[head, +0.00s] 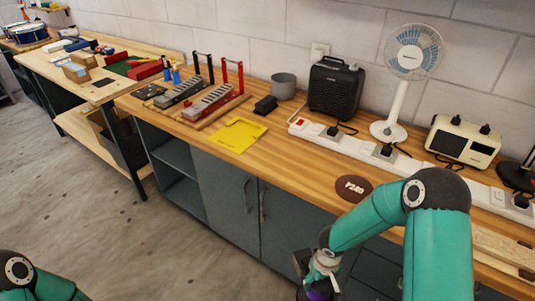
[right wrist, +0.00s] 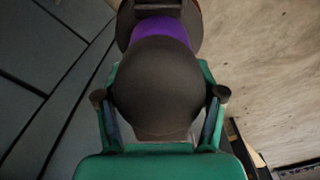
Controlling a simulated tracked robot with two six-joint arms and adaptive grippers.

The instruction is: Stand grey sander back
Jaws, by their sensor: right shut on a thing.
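The grey sander (right wrist: 158,88) fills the middle of the right wrist view, with a dark grey rounded body, a purple band and a brown round edge beyond it. My right gripper (right wrist: 160,108) is shut on it, one finger on each side of the body. In the head view my right gripper (head: 322,268) is low in front of the bench cabinets, and only a dark and purple bit of the sander (head: 320,295) shows at the bottom edge. A brown round pad marked P240 (head: 353,188) lies bare on the bench near its front edge. My left gripper is out of view.
The wooden bench (head: 300,165) carries a long white power strip (head: 345,143), a white fan (head: 395,105), a black heater (head: 336,88), a cream device (head: 462,140) and a yellow sheet (head: 238,135). Bench wood around the P240 pad is clear.

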